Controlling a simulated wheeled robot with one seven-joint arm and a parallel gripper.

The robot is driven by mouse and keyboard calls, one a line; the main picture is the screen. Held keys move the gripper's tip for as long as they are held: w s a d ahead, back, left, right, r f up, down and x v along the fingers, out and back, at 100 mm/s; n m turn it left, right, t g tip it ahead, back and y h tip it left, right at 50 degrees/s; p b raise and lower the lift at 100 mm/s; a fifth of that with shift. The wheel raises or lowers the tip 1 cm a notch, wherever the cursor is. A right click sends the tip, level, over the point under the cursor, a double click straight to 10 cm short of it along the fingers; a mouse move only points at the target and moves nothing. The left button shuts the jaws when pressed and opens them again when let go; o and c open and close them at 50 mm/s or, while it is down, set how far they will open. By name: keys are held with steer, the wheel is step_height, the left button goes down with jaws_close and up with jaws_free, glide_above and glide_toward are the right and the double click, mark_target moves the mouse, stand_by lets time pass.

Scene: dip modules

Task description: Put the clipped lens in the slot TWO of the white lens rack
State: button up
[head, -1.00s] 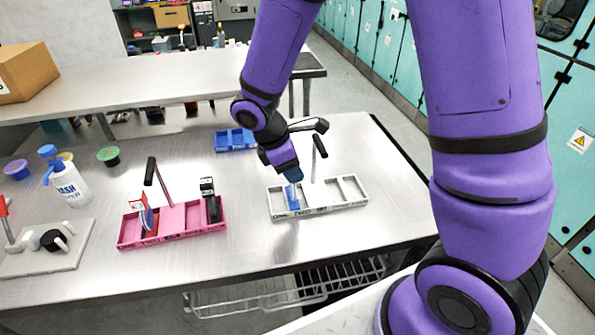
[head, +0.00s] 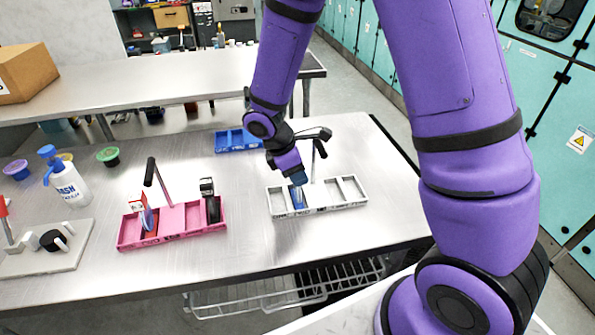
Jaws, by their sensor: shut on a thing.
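The white lens rack (head: 335,207) stands on the steel table right of centre, with a dark upright handle behind it and lettering along its front edge. My gripper (head: 298,184) points down over the left part of the rack. It is shut on a small blue piece, the clipped lens (head: 297,199), whose lower part is at or inside the rack, near the divider between the first and second slots from the left. I cannot tell whether it touches the slot floor. The fingertips partly hide the lens. The slots further right look empty.
A pink rack (head: 172,226) with a dark handle and several upright items stands to the left. A blue tray (head: 237,140) lies behind. A wash bottle (head: 69,182) and a grey board (head: 50,245) are at far left. Bare table lies between the racks.

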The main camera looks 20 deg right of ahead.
steer(key=o, duration=1.1)
steer(key=shift+f, duration=0.1)
steer(key=shift+o, duration=0.2)
steer(key=s+v, duration=0.1)
steer(key=v, duration=1.1)
steer(key=s+d+r+m+t+y, duration=0.1)
steer(key=s+d+r+m, duration=0.25)
steer(key=r, duration=0.25)
steer(key=s+d+r+m+t+y, duration=0.1)
steer(key=s+d+r+m, duration=0.25)
steer(key=r, duration=0.35)
steer(key=s+d+r+m+t+y, duration=0.1)
steer(key=s+d+r+m+t, duration=0.1)
steer(key=s, duration=0.5)
steer(key=s+d+r+m+t+y, duration=0.1)
steer(key=s+d+r+m+t, duration=0.1)
steer(key=s+m, duration=0.4)
steer(key=shift+s+d+r+m, duration=0.2)
steer(key=shift+s+r+m, duration=0.2)
steer(key=shift+r, duration=0.5)
